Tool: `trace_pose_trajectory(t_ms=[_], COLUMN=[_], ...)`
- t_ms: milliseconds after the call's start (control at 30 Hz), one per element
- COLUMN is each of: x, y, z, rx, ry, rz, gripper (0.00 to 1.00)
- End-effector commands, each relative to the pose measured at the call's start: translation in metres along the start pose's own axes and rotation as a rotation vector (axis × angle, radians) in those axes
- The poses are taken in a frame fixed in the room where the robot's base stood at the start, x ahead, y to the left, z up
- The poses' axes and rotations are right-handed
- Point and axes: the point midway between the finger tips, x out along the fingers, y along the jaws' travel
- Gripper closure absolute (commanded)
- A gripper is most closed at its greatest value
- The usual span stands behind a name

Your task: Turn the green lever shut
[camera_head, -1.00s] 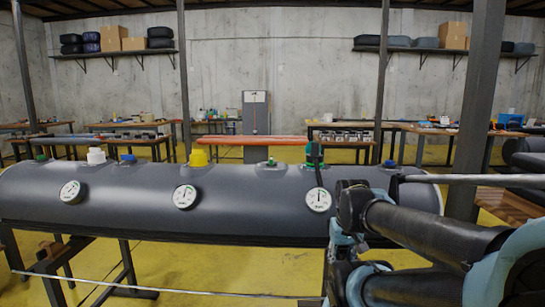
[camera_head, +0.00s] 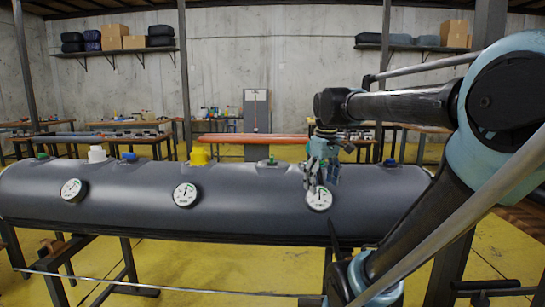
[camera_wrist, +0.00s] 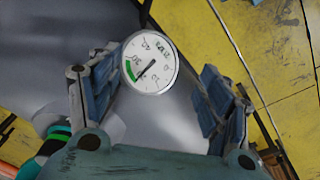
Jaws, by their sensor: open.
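My gripper (camera_head: 320,180) points down at the tube's right part, in front of a round white gauge (camera_head: 319,199). In the wrist view, the gauge (camera_wrist: 150,62) shows between the spread fingers (camera_wrist: 155,95), which hold nothing. A green-and-black fitting (camera_wrist: 56,138) shows at lower left of the wrist view, partly hidden by my gripper.
A yellow cap (camera_head: 199,157), a white cap (camera_head: 96,154) and blue caps, one at left (camera_head: 128,157) and one at right (camera_head: 390,163), also stand on the tube. Two more gauges (camera_head: 185,195) (camera_head: 73,190) are on its front. Tables stand behind.

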Motion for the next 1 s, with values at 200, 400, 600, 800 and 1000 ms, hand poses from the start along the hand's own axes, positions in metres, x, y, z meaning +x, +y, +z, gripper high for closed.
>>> trace_pose_trajectory(t_ms=[200,400,600,800,1000], x=[-0.067,-0.119,-0.16,-0.183,-0.189], y=[0.007,0.005,-0.005,-0.015,-0.02], z=[-0.077,-0.147,-0.212,-0.254,-0.268], rx=[-0.252,-0.488,-0.715,-0.871,-0.931], ry=[-0.024,-0.044,-0.061,-0.072,-0.075], rz=[-0.023,-0.048,-0.073,-0.093,-0.1], gripper=[0.28,0.28,0.28,0.28,0.28])
